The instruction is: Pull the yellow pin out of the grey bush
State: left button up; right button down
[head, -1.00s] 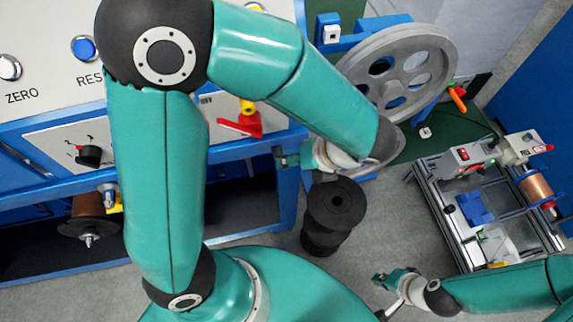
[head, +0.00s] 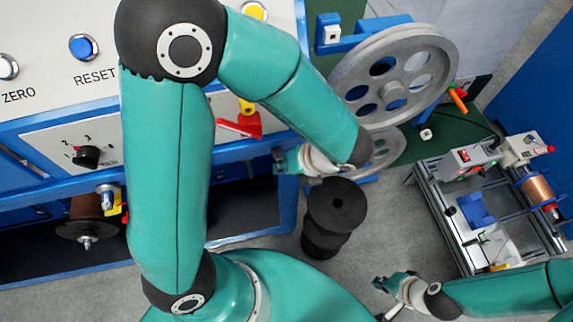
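I cannot make out a yellow pin in a grey bush for certain. A yellow part (head: 247,107) shows above a red lever (head: 241,125) on the front of the blue cabinet, partly behind my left arm. My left gripper (head: 279,160) is beside the cabinet's right edge, below and right of the red lever and left of the small grey pulley (head: 387,148). It is small and seen edge-on, so its opening is unclear. My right gripper (head: 380,284) is low in the picture over the grey floor, apart from other things; its opening is unclear too.
A large grey pulley (head: 393,92) stands at upper right, with an orange handle (head: 458,98) beside it. A black spool stack (head: 335,207) stands below my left gripper. A frame machine (head: 470,250) with a copper coil (head: 540,189) is at right. Grey floor lies between.

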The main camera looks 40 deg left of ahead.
pick_arm(q)
jog(key=shift+d, duration=0.1)
grip_shut()
jog(key=shift+s+d, duration=0.2)
jog(key=shift+s+d, duration=1)
jog(key=shift+d, duration=0.1)
dwell(0.7)
jog(key=shift+s+d+p, duration=0.2)
jog(key=shift+d+p, duration=0.05)
jog(key=shift+p, duration=0.05)
jog(key=shift+s+d, duration=1.3)
jog(key=shift+d, duration=0.25)
